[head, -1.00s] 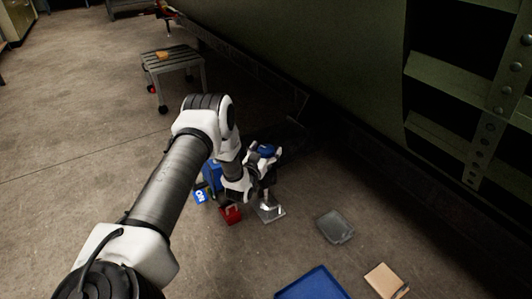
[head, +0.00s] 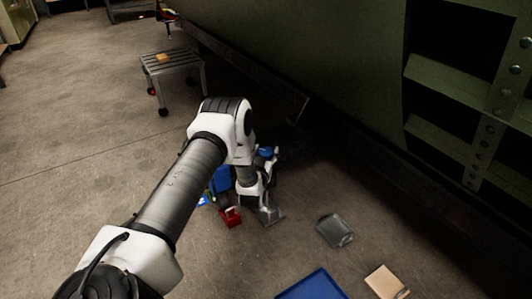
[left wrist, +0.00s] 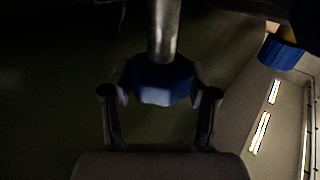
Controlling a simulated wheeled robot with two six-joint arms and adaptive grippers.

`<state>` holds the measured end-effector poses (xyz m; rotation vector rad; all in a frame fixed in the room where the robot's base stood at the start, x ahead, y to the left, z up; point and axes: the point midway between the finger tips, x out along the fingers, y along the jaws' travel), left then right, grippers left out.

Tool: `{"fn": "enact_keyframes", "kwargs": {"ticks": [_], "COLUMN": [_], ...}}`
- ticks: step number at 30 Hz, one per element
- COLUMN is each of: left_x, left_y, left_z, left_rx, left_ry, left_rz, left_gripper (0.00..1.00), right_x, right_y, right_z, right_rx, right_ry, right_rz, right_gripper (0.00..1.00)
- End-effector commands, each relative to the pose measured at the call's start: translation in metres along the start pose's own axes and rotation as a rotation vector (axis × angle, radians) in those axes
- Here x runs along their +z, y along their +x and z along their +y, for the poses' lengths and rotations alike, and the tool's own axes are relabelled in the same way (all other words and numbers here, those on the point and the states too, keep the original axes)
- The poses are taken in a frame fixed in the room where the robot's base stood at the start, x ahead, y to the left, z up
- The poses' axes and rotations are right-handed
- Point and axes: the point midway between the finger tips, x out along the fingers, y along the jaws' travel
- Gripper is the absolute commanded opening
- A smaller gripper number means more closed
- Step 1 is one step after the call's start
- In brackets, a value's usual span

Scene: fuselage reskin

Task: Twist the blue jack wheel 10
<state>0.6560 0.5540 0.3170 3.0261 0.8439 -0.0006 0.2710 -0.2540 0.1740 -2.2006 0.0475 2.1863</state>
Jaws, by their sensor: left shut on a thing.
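The blue jack wheel (head: 266,152) shows as a small blue patch beside the foot of the fuselage, partly hidden by my left arm. In the left wrist view the wheel (left wrist: 163,83) is faceted and dark blue, with a grey metal shaft (left wrist: 163,30) running from it to the top edge. My left gripper (left wrist: 161,93) has one finger on each side of the wheel and is shut on it. In the head view the left gripper (head: 267,167) is small and mostly hidden by the wrist. My right gripper is in neither view.
A blue item (head: 221,181), a red box (head: 231,217) and a grey metal piece (head: 270,214) are close around my wrist. The green fuselage (head: 330,60) rises behind; floor at left is open.

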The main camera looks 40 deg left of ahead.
Motion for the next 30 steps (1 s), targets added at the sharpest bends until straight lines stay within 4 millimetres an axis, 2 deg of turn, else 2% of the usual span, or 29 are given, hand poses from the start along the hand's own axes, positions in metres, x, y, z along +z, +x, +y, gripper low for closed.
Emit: {"fn": "enact_keyframes", "kwargs": {"ticks": [18,30], "left_x": [0.002,0.001], "left_y": [0.001,0.001], "left_z": [0.003,0.002], "left_rx": [-0.543,-0.739], "left_ry": [-0.003,-0.002], "left_rz": [0.003,0.002], "left_gripper": [0.24,0.24], "right_x": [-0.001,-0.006], "right_y": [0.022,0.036], "right_z": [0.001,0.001], "right_rx": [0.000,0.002], "right_ry": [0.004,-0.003], "right_rz": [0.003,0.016], "right_gripper": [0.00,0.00]}}
